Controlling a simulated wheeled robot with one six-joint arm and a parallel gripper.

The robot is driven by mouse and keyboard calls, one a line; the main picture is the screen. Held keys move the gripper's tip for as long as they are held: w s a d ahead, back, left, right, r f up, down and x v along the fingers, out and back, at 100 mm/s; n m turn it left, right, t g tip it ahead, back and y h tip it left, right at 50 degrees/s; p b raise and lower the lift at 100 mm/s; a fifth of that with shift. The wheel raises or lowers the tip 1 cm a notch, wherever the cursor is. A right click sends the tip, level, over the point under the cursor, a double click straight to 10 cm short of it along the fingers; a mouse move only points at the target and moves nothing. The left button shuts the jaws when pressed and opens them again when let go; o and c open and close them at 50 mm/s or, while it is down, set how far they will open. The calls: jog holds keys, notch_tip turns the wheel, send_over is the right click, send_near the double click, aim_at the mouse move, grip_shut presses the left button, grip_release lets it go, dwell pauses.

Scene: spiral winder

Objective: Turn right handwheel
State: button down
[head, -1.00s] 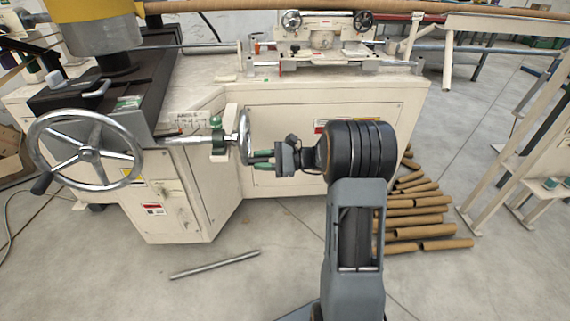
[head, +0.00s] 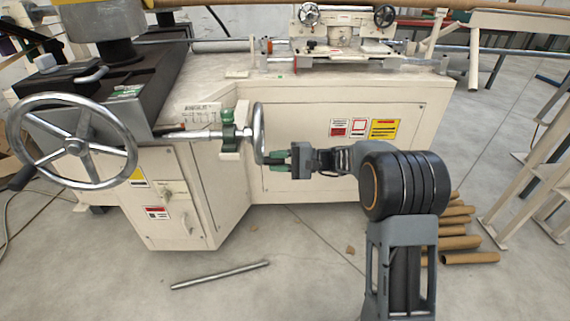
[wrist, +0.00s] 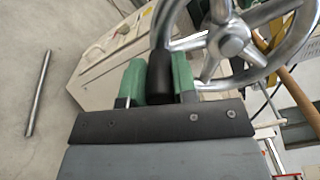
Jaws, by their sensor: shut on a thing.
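The right handwheel (head: 259,132) is a silver spoked wheel, seen nearly edge-on in the head view, on a shaft at the front of the cream machine. In the wrist view its hub and spokes (wrist: 230,40) fill the upper right. My gripper (head: 275,158) is at the wheel's lower right edge. In the wrist view my gripper (wrist: 160,72) has a green finger on each side of the wheel's black handle (wrist: 160,80) and is shut on it. The handle is mostly hidden in the head view.
A larger handwheel (head: 75,146) stands to the left. The cream cabinet (head: 300,178) is close behind my gripper. A metal rod (head: 220,275) lies on the floor in front. Cardboard tubes (head: 458,242) lie at the right, beside my arm. The floor between is mostly clear.

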jog(key=shift+w+f, duration=0.1)
jog(key=shift+f, duration=0.05)
dwell(0.3)
jog(key=c, duration=0.9)
grip_release()
jog(key=d+p, duration=0.3)
jog(key=d, duration=1)
jog(key=shift+d+p, duration=0.35)
jog(key=shift+d, duration=0.05)
